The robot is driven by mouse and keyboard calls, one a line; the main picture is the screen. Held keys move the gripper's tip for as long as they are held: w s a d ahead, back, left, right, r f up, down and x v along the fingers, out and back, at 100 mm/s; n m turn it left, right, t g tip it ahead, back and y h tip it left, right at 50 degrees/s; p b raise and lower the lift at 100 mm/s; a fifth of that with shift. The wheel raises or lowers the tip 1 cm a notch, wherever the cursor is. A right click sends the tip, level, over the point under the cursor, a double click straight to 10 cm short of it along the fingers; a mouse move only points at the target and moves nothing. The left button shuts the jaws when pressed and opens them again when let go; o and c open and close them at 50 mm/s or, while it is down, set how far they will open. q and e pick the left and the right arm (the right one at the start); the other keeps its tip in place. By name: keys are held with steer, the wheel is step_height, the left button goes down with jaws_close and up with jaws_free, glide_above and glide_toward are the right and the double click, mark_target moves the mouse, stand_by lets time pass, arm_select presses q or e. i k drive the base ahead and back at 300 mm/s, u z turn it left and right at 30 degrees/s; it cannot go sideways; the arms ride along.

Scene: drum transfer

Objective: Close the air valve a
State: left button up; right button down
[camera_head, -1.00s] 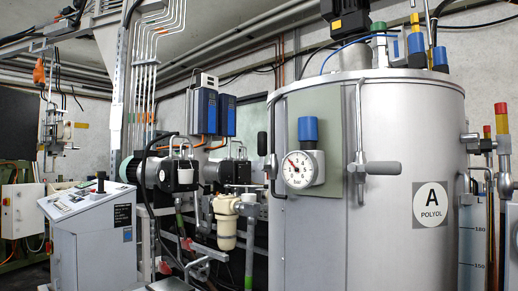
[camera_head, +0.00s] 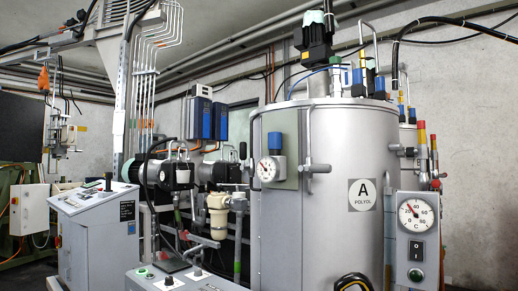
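A large silver tank (camera_head: 300,225) marked "A POLYOL" (camera_head: 362,195) stands right of centre. On its front is a round pressure gauge (camera_head: 268,169) with a blue knob (camera_head: 275,142) above it. Right of the gauge, a grey lever handle (camera_head: 319,168) sticks out sideways from a vertical pipe (camera_head: 309,138). A dark-ended handle (camera_head: 243,151) shows at the tank's left edge. I see no label naming an air valve a, so I cannot tell which fitting it is. Neither of my grippers is in view.
A control desk (camera_head: 95,225) stands at the left, pumps (camera_head: 160,172) and a cream filter (camera_head: 218,222) behind it. A grey panel with a dial (camera_head: 416,213) is at the right. A low grey box with buttons (camera_head: 185,280) is at the bottom. A black-and-yellow loop (camera_head: 352,281) shows at the bottom edge.

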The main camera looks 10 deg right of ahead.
mark_target(242, 145)
steer(key=u, duration=0.95)
steer(key=i, duration=1.55)
steer(key=z, duration=0.5)
